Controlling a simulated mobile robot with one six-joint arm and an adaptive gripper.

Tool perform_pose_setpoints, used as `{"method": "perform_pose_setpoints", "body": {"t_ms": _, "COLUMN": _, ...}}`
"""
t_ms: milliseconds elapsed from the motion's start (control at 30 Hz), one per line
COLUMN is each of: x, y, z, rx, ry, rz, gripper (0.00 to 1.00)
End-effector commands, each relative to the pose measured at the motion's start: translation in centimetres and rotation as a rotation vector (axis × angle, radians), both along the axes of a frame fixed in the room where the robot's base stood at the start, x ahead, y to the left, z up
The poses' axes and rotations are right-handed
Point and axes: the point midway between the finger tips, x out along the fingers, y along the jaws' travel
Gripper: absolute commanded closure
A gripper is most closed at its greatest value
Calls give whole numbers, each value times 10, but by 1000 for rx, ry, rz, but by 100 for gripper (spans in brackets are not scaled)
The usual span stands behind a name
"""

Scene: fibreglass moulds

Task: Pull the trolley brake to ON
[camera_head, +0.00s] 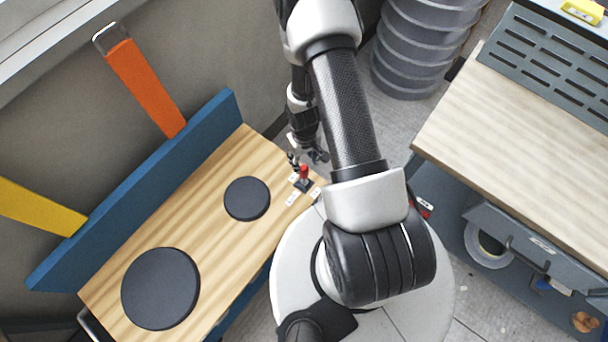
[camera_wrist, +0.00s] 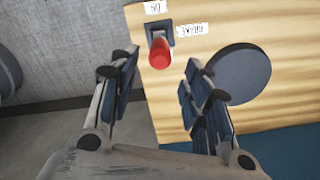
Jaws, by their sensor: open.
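The trolley brake lever has a red knob (camera_head: 304,171) on a small dark base at the right end of the wooden trolley top (camera_head: 222,225). In the wrist view the red knob (camera_wrist: 159,54) stands ahead of my gripper (camera_wrist: 160,78), between the lines of its two fingers. My gripper (camera_head: 316,156) is open and empty, close to the lever in the head view. An ON label (camera_wrist: 155,7) lies beyond the lever base and a BRAKE label (camera_wrist: 191,30) lies to its right. Whether a finger touches the knob cannot be told.
Two black discs, a small one (camera_head: 247,199) and a large one (camera_head: 160,289), lie on the trolley top. A blue board (camera_head: 140,190) with orange (camera_head: 146,88) and yellow (camera_head: 38,207) straps edges it. A workbench (camera_head: 520,140) stands right; a grey ribbed stack (camera_head: 420,50) stands behind.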

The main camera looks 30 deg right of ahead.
Motion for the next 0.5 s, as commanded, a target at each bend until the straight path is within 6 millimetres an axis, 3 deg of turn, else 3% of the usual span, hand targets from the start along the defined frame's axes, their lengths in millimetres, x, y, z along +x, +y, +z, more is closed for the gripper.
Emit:
{"method": "perform_pose_setpoints", "body": {"t_ms": 33, "x": 0, "y": 0, "z": -14, "rx": 0, "ry": 0, "rz": 0, "gripper": 56}}
{"method": "perform_pose_setpoints", "body": {"t_ms": 500, "x": 0, "y": 0, "z": -77, "rx": 0, "ry": 0, "rz": -1, "gripper": 56}}
